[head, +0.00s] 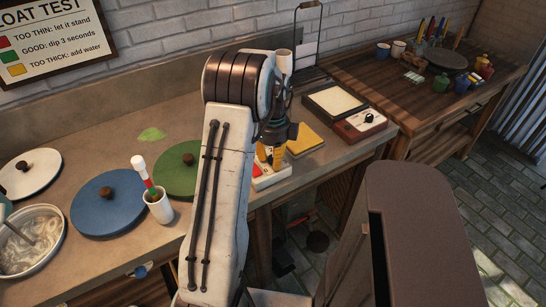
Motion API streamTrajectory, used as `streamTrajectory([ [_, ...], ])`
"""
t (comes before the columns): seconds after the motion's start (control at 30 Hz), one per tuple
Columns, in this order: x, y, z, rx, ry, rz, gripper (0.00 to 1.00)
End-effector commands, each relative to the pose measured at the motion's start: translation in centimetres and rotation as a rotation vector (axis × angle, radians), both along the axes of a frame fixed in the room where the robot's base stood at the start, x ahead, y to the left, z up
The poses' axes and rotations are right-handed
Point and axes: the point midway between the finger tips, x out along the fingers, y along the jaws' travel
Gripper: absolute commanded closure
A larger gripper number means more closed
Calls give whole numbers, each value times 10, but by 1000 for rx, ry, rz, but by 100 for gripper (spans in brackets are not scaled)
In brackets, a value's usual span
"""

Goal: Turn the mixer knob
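A reddish-brown box with a white face and a black round knob (369,118) stands near the right end of the counter. A small blue and grey fitting (142,271) shows on the counter's front edge, near a bowl of grey swirled liquid (31,240) with a rod in it. I cannot tell which of these is the mixer knob. My gripper (268,156) is over the counter, left of the box and apart from it, with yellow parts at its tip. My arm partly hides it, and I cannot tell how its fingers stand.
White, blue and green round lids (178,166) lie on the counter (118,152). A white cup (160,209) holds a red and green stick. A yellow block (303,140) and a framed tray (334,101) lie near the box. A wooden table (390,85) with pots stands at right.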

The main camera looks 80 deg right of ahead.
Motion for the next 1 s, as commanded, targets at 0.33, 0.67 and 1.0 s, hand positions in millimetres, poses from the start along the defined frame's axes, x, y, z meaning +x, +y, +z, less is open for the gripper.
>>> streamTrajectory([
  [0.33,0,-2,2,-6,0,1,48],
  [0.67,0,-3,19,-11,0,1,48],
  [1.0,0,-3,76,-11,0,1,48],
])
